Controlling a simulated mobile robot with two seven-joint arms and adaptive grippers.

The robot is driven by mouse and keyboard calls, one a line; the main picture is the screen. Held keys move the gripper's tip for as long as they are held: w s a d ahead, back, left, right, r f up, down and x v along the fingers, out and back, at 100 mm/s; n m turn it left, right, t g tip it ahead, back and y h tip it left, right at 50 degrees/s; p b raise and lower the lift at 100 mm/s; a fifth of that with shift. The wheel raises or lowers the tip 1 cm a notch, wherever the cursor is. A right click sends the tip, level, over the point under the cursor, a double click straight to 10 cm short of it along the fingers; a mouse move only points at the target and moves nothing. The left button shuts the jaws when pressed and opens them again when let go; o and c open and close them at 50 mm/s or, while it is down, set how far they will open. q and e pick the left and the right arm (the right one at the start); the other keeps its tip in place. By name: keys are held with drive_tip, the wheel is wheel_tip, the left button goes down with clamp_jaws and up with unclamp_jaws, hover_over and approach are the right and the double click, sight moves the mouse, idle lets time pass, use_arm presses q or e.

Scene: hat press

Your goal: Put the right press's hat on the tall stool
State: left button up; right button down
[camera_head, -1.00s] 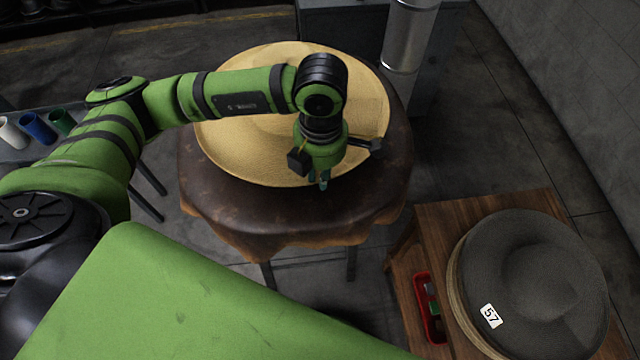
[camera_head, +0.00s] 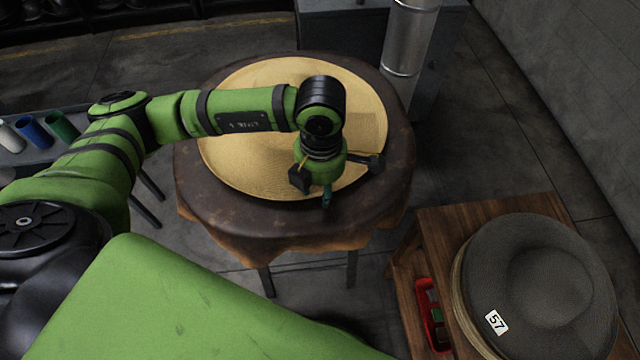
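A wide straw-coloured hat (camera_head: 240,130) is over the round, brown-covered top of a stool (camera_head: 215,218). It looks level and appears to lie on the top, with brown rim showing all around it. My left gripper (camera_head: 326,198) points down at the hat's near brim edge. Its fingertips are small and partly hidden, but it appears shut on the brim. The arm covers part of the hat's middle. My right gripper is not in view. No hat press can be made out.
A metal pipe (camera_head: 410,40) stands behind the stool. Coloured cups (camera_head: 38,130) are at far left. Floor is open between stool and wooden table.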

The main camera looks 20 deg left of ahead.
use_arm(q)
drive_tip(key=shift+r, duration=0.15)
wheel_tip(320, 180, up, 12)
drive_tip(key=b, duration=0.2)
idle(0.5)
